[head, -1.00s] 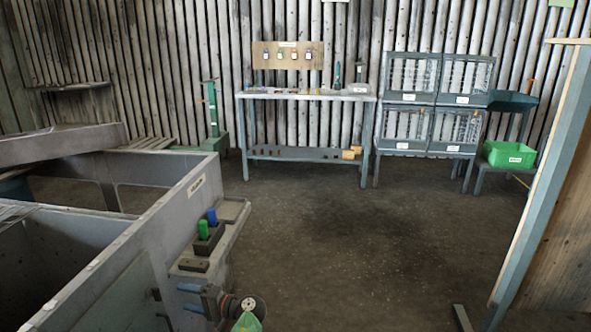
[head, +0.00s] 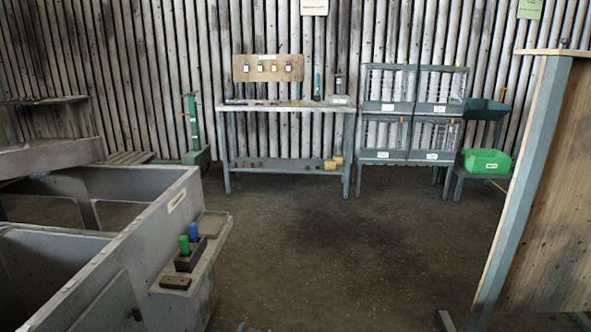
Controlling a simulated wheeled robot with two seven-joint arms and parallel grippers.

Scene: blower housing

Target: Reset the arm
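Neither of my grippers shows in the head view now. A grey blower housing (head: 150,229) with open compartments stands at the left. A small ledge on its right side carries a dark holder (head: 187,262) with a green piece (head: 184,244) and a blue piece (head: 194,232) upright in it. A dark flat block (head: 175,283) lies on the ledge in front of the holder.
A workbench (head: 285,108) with a wooden tag board (head: 267,68) stands at the back wall. Wire-front cabinets (head: 412,112) and a green bin (head: 486,161) stand to its right. A wooden partition (head: 545,190) rises at the right. The middle floor is clear.

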